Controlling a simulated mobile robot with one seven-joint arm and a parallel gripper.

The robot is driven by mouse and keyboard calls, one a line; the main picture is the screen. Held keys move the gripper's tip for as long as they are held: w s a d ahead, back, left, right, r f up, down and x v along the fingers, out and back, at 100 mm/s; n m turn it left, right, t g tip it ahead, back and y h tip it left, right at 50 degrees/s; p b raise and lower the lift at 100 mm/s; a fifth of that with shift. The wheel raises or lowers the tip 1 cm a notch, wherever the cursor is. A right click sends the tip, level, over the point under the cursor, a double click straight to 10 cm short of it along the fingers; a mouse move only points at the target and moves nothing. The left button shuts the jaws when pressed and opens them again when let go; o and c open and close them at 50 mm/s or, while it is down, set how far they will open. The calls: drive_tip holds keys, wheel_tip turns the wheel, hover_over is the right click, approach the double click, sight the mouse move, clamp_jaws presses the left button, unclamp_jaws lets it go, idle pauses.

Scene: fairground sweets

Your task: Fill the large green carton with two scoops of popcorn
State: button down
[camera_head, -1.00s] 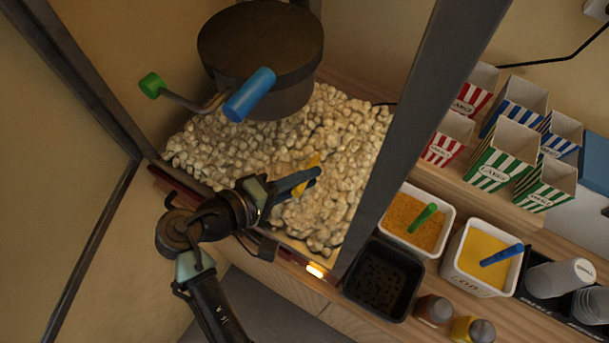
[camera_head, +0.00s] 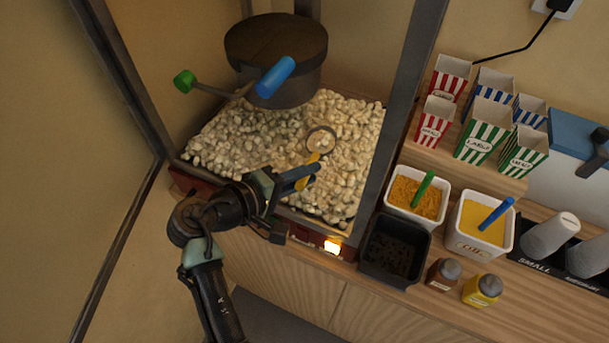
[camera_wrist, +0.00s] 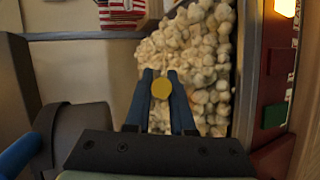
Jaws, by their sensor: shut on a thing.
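My gripper (camera_head: 308,174) is shut on the yellow handle of a scoop (camera_head: 314,160), inside the popcorn cabinet. The scoop's round metal head (camera_head: 321,139) shows at the popcorn heap, with pale pieces in it; I cannot tell whether it is clear of the heap. In the wrist view the yellow handle end (camera_wrist: 162,88) sits between my two blue fingers (camera_wrist: 162,105), and the scoop head is hidden. The popcorn (camera_head: 240,140) covers the cabinet floor. The large green-striped carton (camera_head: 478,143) stands upright on the raised wooden shelf at right; its inside bottom is hidden.
A kettle (camera_head: 276,60) with blue and green handles hangs over the popcorn. A cabinet post (camera_head: 408,95) stands between my gripper and the cartons. A smaller green carton (camera_head: 523,152), red and blue cartons, seasoning tubs (camera_head: 480,243) and a black bin (camera_head: 393,249) are at right.

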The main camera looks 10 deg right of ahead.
drive_tip(key=shift+s+a+r+p, duration=0.25)
drive_tip(key=shift+s+r+p, duration=0.05)
drive_tip(key=shift+s+r, duration=0.1)
drive_tip(key=s+a+r+p, duration=0.2)
drive_tip(key=s+a+p, duration=0.5)
drive_tip(key=s+a, duration=0.3)
drive_tip(key=shift+s+a+r, duration=0.3)
drive_tip(key=shift+s+r, duration=0.1)
drive_tip(key=shift+s, duration=1.9)
drive_tip(key=shift+a, duration=0.1)
